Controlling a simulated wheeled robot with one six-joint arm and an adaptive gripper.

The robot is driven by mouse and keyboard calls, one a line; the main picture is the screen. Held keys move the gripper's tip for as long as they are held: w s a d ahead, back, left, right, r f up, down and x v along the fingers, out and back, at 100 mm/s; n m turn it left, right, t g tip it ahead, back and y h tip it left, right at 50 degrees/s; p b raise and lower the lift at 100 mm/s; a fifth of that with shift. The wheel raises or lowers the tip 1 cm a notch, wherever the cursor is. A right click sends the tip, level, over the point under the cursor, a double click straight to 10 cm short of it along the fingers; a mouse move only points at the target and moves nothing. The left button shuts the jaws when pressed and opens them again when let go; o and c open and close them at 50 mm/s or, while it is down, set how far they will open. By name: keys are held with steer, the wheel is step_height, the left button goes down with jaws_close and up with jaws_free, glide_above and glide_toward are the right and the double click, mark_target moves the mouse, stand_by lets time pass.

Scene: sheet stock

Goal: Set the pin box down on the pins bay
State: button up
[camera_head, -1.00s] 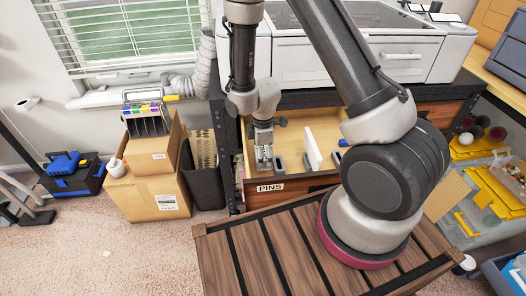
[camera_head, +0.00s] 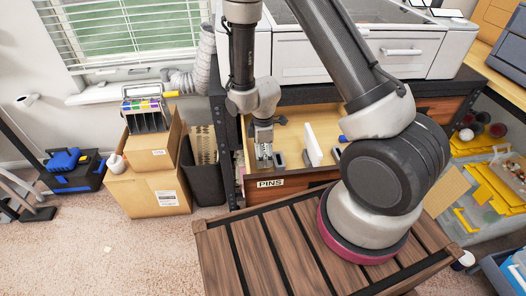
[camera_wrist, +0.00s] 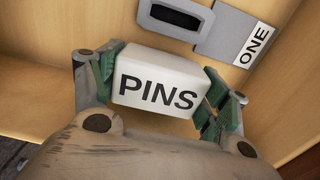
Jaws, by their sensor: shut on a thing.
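The pin box (camera_wrist: 156,86), a small white box lettered PINS, is between the two fingers of my gripper (camera_wrist: 157,95) in the wrist view. My gripper is shut on it. In the head view my gripper (camera_head: 264,157) points down into the left part of an open wooden drawer, just behind the PINS label (camera_head: 270,183) on the drawer's front. The box is mostly hidden there by the fingers. The pins bay (camera_wrist: 40,40) is the wooden compartment around the box. I cannot tell whether the box touches its floor.
A grey block with a dark slot (camera_wrist: 180,16) and a grey piece labelled ONE (camera_wrist: 228,40) lie close beyond the box. A white upright divider (camera_head: 312,145) stands right of my gripper. Drawer walls are close around.

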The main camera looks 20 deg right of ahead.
steer(key=shift+f, duration=0.15)
stand_by(0.3)
steer(key=shift+f, duration=0.55)
steer(key=shift+f, duration=0.1)
steer(key=shift+f, duration=0.55)
steer(key=shift+f, duration=0.15)
stand_by(0.3)
steer(key=o, duration=1.6)
